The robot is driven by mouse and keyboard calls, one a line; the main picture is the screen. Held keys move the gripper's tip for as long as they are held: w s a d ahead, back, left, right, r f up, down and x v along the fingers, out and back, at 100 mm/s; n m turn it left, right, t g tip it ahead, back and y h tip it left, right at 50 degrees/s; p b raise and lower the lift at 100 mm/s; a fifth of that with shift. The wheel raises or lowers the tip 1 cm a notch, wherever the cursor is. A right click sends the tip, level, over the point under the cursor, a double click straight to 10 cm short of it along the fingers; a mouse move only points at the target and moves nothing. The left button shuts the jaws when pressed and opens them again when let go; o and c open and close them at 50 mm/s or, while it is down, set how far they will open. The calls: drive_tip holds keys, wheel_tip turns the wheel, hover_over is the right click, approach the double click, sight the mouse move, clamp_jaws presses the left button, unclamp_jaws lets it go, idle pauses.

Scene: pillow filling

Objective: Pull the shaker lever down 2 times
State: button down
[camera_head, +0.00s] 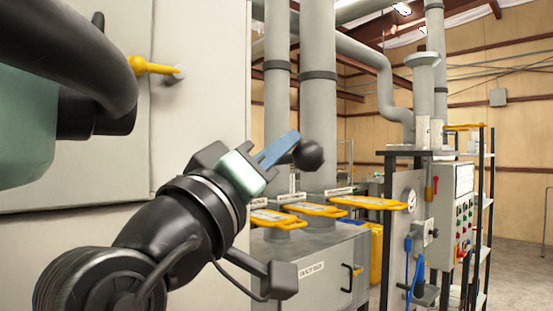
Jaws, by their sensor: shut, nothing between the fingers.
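My gripper (289,141) reaches up and to the right in the middle of the view, its blue fingers together with nothing between them. A round black knob (309,155) shows right at the fingertips. I cannot tell whether they touch, and no rod of the knob is visible. A yellow lever (154,67) with a ball end sticks out from a grey pivot on the pale cabinet wall at upper left, well apart from my gripper. It lies nearly level. No label shows which of these is the shaker lever.
The pale grey cabinet (190,120) fills the left behind my arm. A grey machine (335,255) with yellow slide handles and tall pipes (318,90) stands behind my gripper. A control panel (462,220) with buttons and a gauge stands at right. Open floor (520,260) shows at far right.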

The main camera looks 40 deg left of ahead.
wheel_tip(320, 180, down, 9)
drive_tip(key=m+t+h+b, duration=0.1)
drive_tip(key=m+h+b, duration=0.2)
drive_tip(key=m+b, duration=0.2)
drive_tip(key=shift+a+r+b, duration=0.2)
drive_tip(key=shift+a+b, duration=0.1)
drive_tip(key=shift+b, duration=1.25)
drive_tip(key=shift+w, duration=0.1)
